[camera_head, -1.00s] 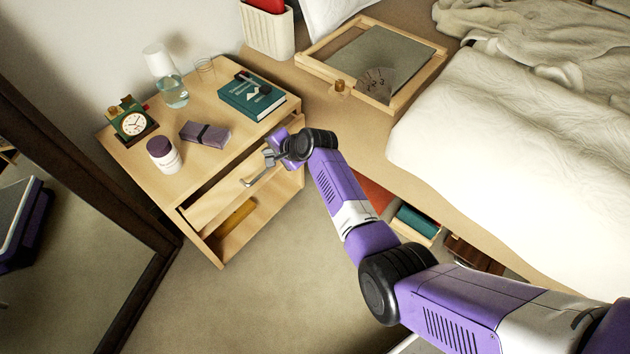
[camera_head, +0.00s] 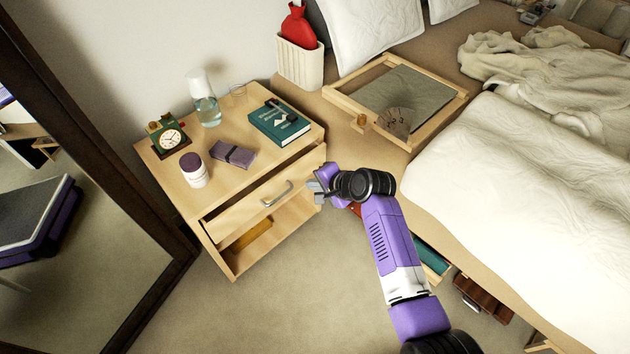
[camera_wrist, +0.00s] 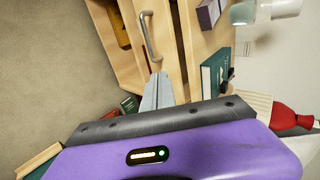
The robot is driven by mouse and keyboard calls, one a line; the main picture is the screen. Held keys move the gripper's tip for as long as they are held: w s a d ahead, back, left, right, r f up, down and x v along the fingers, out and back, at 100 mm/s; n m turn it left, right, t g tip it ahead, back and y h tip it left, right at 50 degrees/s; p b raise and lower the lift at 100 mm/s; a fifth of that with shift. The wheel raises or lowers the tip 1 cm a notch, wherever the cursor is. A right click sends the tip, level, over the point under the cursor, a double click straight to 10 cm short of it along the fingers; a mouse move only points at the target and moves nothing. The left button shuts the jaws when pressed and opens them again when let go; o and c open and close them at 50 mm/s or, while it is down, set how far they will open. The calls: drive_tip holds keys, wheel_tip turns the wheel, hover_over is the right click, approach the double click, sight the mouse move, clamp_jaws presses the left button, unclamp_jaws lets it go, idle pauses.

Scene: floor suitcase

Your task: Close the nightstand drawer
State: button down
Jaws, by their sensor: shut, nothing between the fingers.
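The wooden nightstand (camera_head: 223,184) stands against the wall. Its drawer front (camera_head: 245,212) bears a curved metal handle (camera_head: 277,195). A dark gap shows between the top board and the drawer front, widest at the left; I cannot tell exactly how far out the drawer sits. My gripper (camera_head: 316,188) is shut and empty, to the right of the handle near the drawer front's right end. In the wrist view the closed fingers (camera_wrist: 157,92) point toward the drawer front (camera_wrist: 162,28), just below the handle (camera_wrist: 148,36). Whether they touch it is unclear.
A clock (camera_head: 170,139), a jar (camera_head: 194,170), a purple box (camera_head: 233,154), a carafe (camera_head: 206,108) and a book (camera_head: 279,122) stand on top. The bed (camera_head: 480,165) is at the right, a mirror (camera_head: 75,200) at the left. Floor (camera_head: 290,290) in front is clear.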

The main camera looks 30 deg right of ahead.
drive_tip(key=c, duration=1.9)
unclamp_jaws()
drive_tip(key=shift+s+r, duration=0.15)
drive_tip(key=shift+s, duration=0.05)
drive_tip(key=o, duration=0.4)
wheel_tip(320, 180, down, 6)
drive_tip(key=s+a+b, duration=0.1)
drive_tip(key=b, duration=0.4)
drive_tip(key=shift+s+a, duration=0.2)
drive_tip(key=shift+a, duration=0.2)
drive_tip(key=a+f+t+y+b, duration=0.2)
drive_tip(key=a+f+b, duration=0.3)
drive_tip(key=f+b, duration=0.35)
drive_tip(key=w+r+t+b, duration=0.2)
drive_tip(key=w+b, duration=0.3)
drive_tip(key=w, duration=0.3)
drive_tip(key=shift+w+a+r+t, duration=0.25)
drive_tip(key=shift+a+t, duration=0.15)
drive_tip(key=shift+t, duration=0.5)
drive_tip(key=shift+c, duration=0.2)
clamp_jaws()
drive_tip(key=shift+f, duration=0.1)
